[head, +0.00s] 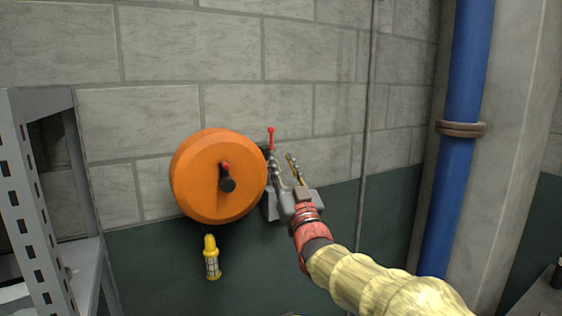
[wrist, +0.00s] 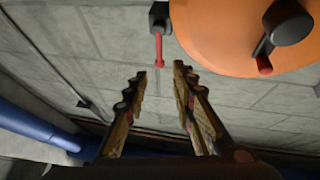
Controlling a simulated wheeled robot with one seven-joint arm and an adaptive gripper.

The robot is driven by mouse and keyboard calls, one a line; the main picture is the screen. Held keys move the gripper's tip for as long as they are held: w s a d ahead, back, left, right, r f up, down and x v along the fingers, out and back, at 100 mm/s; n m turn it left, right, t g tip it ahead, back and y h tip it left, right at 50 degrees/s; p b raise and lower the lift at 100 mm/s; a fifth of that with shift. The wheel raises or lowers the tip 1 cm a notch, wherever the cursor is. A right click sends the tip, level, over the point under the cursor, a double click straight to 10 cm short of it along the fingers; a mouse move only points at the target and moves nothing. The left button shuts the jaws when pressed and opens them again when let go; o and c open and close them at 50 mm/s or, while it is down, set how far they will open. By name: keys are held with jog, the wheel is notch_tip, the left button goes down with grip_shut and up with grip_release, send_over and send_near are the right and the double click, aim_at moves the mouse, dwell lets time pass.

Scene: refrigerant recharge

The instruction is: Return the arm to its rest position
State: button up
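My gripper (head: 282,170) is at the right side of the orange round reel (head: 212,180) on the block wall. Its two fingers are spread apart with nothing between them, as the wrist view shows (wrist: 160,85). The arm reaches in from the lower right of the head view. A small red-tipped lever (head: 270,138) stands up beside the reel, just beyond the fingertips. In the wrist view this red lever (wrist: 159,48) is ahead of the fingers, apart from them. The reel (wrist: 225,35) fills the upper right there.
A yellow caged lamp (head: 212,258) hangs below the reel. A grey metal shelf (head: 35,160) stands at the left. A blue pipe (head: 461,150) runs up the wall at the right, with a thin grey conduit (head: 367,130) nearer the arm. The upper wall is clear.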

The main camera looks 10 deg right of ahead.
jog(key=shift+f, duration=0.1)
notch_tip(320, 180, down, 19)
jog(key=d+g+h, duration=0.2)
jog(key=g, duration=0.5)
jog(key=s+f+m+g, duration=0.1)
jog(key=s+f+g, duration=0.3)
jog(key=s+f, duration=0.35)
jog(key=s+d+f+g+h, duration=0.1)
jog(key=s+f+g, duration=0.25)
jog(key=s, duration=0.75)
jog(key=s+d+f+g, duration=0.1)
jog(key=s+f+g, duration=0.25)
jog(key=s, duration=0.65)
jog(key=s+r, duration=0.1)
jog(key=s, duration=1.2)
jog(key=shift+d+r+m, duration=0.15)
jog(key=shift+d+m, duration=0.05)
jog(key=shift+m, duration=0.1)
